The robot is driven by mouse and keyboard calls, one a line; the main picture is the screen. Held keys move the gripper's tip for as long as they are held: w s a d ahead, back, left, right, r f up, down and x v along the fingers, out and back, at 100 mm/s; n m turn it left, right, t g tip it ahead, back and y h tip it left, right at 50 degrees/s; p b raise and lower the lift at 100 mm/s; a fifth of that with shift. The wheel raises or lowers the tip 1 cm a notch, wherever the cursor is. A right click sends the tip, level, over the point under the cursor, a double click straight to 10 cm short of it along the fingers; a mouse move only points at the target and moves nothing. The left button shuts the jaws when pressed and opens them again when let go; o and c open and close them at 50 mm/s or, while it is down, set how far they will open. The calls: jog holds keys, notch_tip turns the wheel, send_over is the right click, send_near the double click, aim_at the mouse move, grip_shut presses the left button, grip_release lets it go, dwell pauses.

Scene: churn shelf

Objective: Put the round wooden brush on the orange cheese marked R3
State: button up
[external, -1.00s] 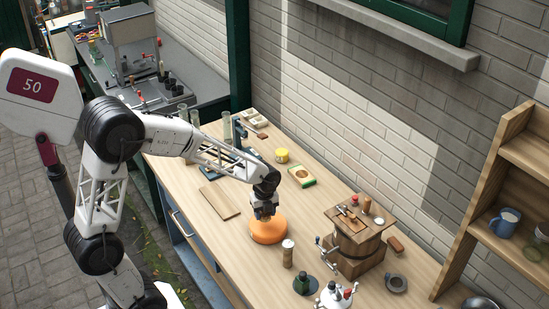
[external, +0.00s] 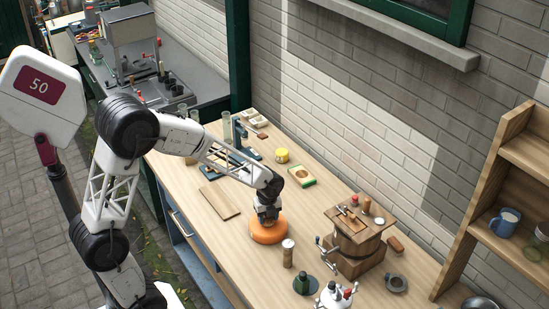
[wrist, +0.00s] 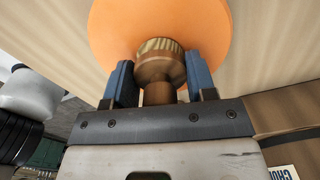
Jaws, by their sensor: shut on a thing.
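The orange cheese (external: 268,233) is a round, flat disc on the wooden bench; it fills the upper middle of the wrist view (wrist: 110,35). My gripper (external: 267,217) is directly over it, pointing down. In the wrist view my gripper (wrist: 161,85) is shut on the round wooden brush (wrist: 160,68), with one blue finger on each side. The brush's pale bristle face shows against the cheese. I cannot tell whether the brush touches the cheese. The R3 mark is not visible. In the external view the gripper hides the brush.
A wooden cylinder with a pale top (external: 288,253) stands just right of the cheese. A wooden churn (external: 357,248) with small items on its lid stands farther right. A flat board (external: 219,198) lies to the left, a yellow tin (external: 281,156) and a green-edged box (external: 302,176) behind.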

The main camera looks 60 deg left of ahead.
jog(key=shift+f, duration=0.2)
jog(key=o, duration=0.9)
jog(key=shift+r, duration=0.1)
notch_tip(320, 180, up, 12)
dwell(0.5)
dwell(0.4)
